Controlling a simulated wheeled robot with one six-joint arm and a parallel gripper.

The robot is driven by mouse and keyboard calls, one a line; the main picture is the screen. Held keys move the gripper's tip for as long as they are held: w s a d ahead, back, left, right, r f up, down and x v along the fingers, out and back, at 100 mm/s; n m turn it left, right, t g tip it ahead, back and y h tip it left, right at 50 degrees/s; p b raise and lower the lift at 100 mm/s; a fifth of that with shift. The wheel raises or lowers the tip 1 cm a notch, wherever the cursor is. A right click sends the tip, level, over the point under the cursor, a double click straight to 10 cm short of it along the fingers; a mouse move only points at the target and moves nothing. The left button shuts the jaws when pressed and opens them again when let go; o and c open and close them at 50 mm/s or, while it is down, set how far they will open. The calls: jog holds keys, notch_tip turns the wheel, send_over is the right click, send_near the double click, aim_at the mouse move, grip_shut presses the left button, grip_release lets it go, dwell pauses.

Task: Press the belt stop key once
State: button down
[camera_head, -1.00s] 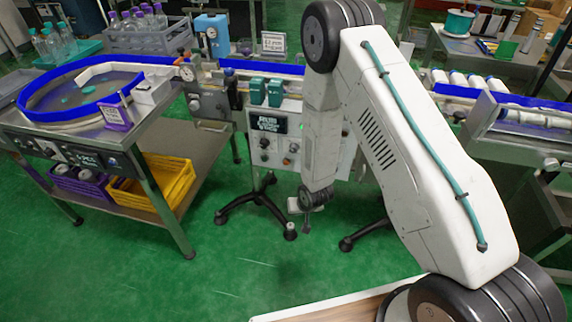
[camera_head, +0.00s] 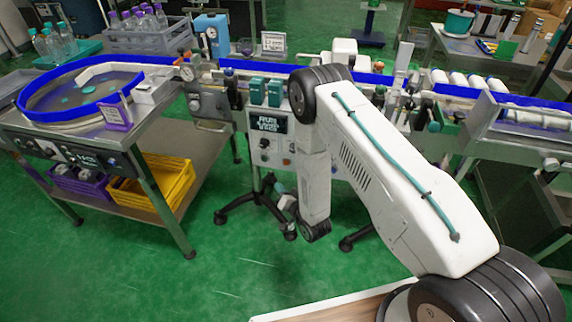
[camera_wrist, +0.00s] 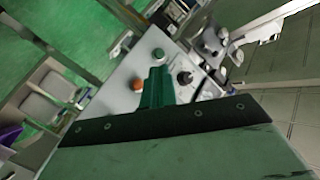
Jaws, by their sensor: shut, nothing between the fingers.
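The pale control panel of the belt machine (camera_head: 264,152) stands in the middle of the head view, with a dark lettered display and small knobs; my arm hides its right part. In the wrist view the panel face (camera_wrist: 118,92) carries a green button (camera_wrist: 159,54), an orange-red button (camera_wrist: 136,84) and a dark knob (camera_wrist: 185,77). I cannot read which one is the belt stop key. My gripper (camera_wrist: 158,74) is shut and empty; its green fingers point at the panel between these controls. Whether it touches the panel is unclear.
The conveyor with blue rails (camera_head: 240,72) runs behind the panel. A round turntable (camera_head: 22,98) stands at left, above yellow (camera_head: 168,190) and purple crates. Black stand feet (camera_head: 228,216) rest on the green floor. The floor in front is clear.

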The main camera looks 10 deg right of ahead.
jog(key=w+d, duration=0.3)
jog(key=w, duration=0.5)
jog(key=shift+d, duration=0.35)
jog(key=shift+w+d, duration=0.1)
dwell(1.9)
jog(key=shift+w+d, duration=0.1)
jog(key=shift+w, duration=0.15)
jog(key=shift+w+d, duration=0.2)
jog(key=shift+w, duration=0.2)
dwell(0.7)
jog(key=shift+s+a, duration=0.1)
jog(key=shift+s, duration=0.05)
jog(key=shift+s+a, duration=0.3)
jog(key=shift+s, duration=0.3)
jog(key=shift+s, duration=0.1)
jog(key=shift+s+a, duration=0.35)
jog(key=shift+s, duration=0.4)
jog(key=shift+s+a, duration=0.35)
jog(key=shift+s, duration=0.35)
jog(key=shift+s+a, duration=0.35)
jog(key=shift+s, duration=0.4)
